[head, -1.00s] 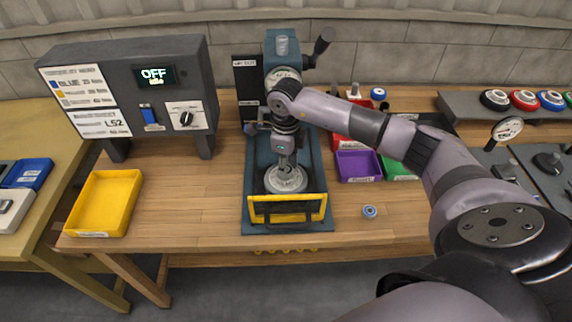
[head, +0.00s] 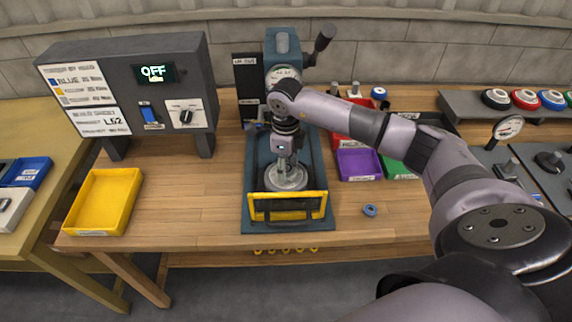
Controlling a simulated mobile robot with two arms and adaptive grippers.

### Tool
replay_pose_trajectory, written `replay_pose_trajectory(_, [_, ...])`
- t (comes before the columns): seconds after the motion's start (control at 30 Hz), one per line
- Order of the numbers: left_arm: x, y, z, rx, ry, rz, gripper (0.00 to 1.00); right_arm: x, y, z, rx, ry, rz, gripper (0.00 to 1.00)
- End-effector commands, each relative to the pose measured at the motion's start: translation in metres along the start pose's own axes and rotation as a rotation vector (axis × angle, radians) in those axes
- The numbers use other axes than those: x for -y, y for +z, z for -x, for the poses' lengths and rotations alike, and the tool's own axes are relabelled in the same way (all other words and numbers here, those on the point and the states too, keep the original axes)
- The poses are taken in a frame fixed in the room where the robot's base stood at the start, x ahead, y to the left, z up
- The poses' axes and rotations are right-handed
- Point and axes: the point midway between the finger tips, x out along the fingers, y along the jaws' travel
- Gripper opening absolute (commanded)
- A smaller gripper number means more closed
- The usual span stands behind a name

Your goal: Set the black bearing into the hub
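The hub (head: 286,178) is a round grey metal piece on the bed of the blue-grey press (head: 252,205), behind its yellow guard frame. My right gripper (head: 286,165) points straight down over the middle of the hub, its tips at or very near it. The fingers are small and dark here, and I cannot tell whether they are open or shut. No black bearing shows clearly; anything between the fingers is hidden. A small blue ring-shaped part (head: 369,210) lies on the bench right of the press. My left gripper is out of view.
A yellow tray (head: 104,232) stands on the wooden bench (head: 190,215) at left, below a grey control box (head: 180,65) reading OFF. Purple (head: 358,164), red and green bins sit right of the press. A dial gauge (head: 508,128) stands farther right.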

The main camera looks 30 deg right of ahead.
Motion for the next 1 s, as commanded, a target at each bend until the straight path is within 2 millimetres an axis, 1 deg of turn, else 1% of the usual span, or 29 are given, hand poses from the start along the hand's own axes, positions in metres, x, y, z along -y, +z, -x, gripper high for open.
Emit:
replay_pose_trajectory(0.1, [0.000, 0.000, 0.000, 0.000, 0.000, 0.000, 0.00, 0.001, -0.002, -0.002, -0.006, 0.000, -0.002, 0.55])
replay_pose_trajectory(0.37, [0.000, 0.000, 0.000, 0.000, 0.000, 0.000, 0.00, 0.001, -0.002, -0.002, -0.006, -0.001, -0.002, 0.55])
replay_pose_trajectory(0.47, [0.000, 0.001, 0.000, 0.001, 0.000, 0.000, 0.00, 0.001, -0.002, 0.003, -0.005, -0.002, -0.003, 0.55])
replay_pose_trajectory(0.57, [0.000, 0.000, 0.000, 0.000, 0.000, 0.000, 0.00, 0.002, -0.001, 0.014, -0.003, -0.003, -0.003, 0.55])
replay_pose_trajectory(0.9, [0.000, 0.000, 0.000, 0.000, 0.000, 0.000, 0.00, 0.002, 0.000, 0.086, 0.001, -0.004, -0.002, 0.55])
replay_pose_trajectory(1.0, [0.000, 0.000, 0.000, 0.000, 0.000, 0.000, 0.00, 0.001, 0.000, 0.102, 0.000, -0.003, -0.001, 0.55])
